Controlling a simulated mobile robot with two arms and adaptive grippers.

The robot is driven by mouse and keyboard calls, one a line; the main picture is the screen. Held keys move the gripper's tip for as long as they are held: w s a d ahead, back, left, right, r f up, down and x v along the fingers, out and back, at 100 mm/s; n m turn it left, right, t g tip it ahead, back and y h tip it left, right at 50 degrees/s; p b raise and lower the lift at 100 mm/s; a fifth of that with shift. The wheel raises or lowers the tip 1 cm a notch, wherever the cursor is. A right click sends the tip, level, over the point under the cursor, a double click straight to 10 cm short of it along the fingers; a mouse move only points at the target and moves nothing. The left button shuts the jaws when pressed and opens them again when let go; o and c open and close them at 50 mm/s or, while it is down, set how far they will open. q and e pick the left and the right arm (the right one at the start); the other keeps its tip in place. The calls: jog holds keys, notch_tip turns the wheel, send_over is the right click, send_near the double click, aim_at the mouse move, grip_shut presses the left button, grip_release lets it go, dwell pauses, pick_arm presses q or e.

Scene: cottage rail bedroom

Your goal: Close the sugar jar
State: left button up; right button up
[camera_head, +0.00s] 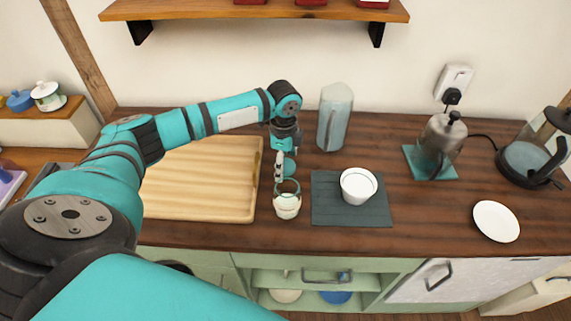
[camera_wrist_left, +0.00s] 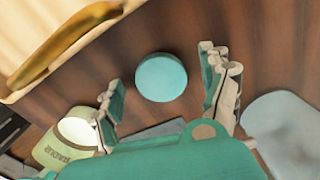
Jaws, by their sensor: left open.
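The sugar jar (camera_head: 287,207) stands open on the counter, right of the cutting board, with white contents showing. In the left wrist view the jar (camera_wrist_left: 58,150) is at the lower left, tilted in the picture, with lettering on its side. A round teal lid (camera_wrist_left: 161,77) lies flat, apart from the jar; in the head view it (camera_head: 290,168) shows just behind the jar, partly hidden by my gripper. My left gripper (camera_head: 283,166) is open above the lid. Its fingers (camera_wrist_left: 164,85) stand on either side of the lid without visible contact. My right gripper is not in view.
A wooden cutting board (camera_head: 205,185) lies left of the jar. A pale pitcher (camera_head: 335,118) stands behind it to the right. A white bowl (camera_head: 358,185) sits on a dark mat (camera_head: 325,208). A white plate (camera_head: 496,221) is farther right, with bare counter between.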

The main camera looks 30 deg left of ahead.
pick_arm(q)
jog(key=c, duration=0.8)
notch_tip(320, 180, up, 10)
jog(key=shift+r+b, duration=0.1)
jog(key=shift+b, duration=0.55)
